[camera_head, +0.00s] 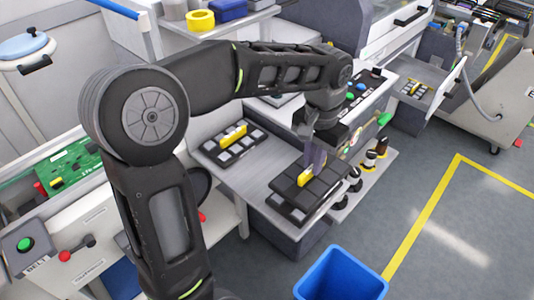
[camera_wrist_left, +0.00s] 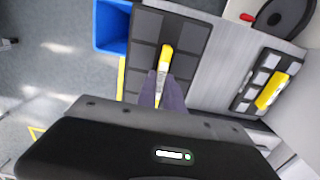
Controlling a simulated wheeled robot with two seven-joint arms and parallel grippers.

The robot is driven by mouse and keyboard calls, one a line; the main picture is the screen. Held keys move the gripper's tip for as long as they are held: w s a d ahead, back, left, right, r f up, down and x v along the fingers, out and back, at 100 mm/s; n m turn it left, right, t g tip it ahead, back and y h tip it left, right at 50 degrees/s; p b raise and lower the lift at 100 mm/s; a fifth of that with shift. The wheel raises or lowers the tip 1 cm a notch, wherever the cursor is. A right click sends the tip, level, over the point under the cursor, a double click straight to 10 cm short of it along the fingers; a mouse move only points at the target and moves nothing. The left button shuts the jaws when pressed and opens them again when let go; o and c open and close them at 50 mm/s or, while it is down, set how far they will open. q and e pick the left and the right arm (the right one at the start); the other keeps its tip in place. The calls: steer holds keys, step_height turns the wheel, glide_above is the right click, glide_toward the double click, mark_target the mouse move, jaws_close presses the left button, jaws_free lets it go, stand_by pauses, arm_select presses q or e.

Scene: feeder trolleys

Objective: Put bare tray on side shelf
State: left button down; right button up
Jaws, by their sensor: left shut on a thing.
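A bare tray (camera_head: 328,186) with empty dark pockets and a yellow handle (camera_head: 305,178) is at the right end of a grey work surface. My left gripper (camera_head: 312,165) is shut on the yellow handle. In the left wrist view the tray (camera_wrist_left: 188,36) runs away from the fingertips (camera_wrist_left: 163,88), which grip its handle. Another dark tray edge (camera_head: 286,209) shows below or beside it; I cannot tell whether the held tray touches it. A second tray (camera_head: 212,150) with pale pieces and a yellow handle lies further left, also in the left wrist view (camera_wrist_left: 246,92). My right gripper is out of view.
A blue bin (camera_head: 343,272) stands on the floor in front. Dark-topped bottles (camera_head: 369,159) stand on a narrow ledge right of the tray. An upper shelf (camera_head: 232,22) holds yellow tape (camera_head: 200,20) and a blue box (camera_head: 228,10). The grey surface (camera_head: 245,178) between the trays is clear.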

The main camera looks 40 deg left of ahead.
arm_select(q)
steer(key=w+a+f+p, duration=0.1)
steer(key=a+f+p, duration=0.1)
steer(key=a, duration=1.2)
steer(key=shift+w+a+f+p, duration=0.2)
steer(key=shift+a+p, duration=0.1)
steer(key=shift+p, duration=0.4)
step_height(320, 180, down, 5)
steer(key=shift+r+p, duration=0.2)
steer(key=shift+p, duration=0.25)
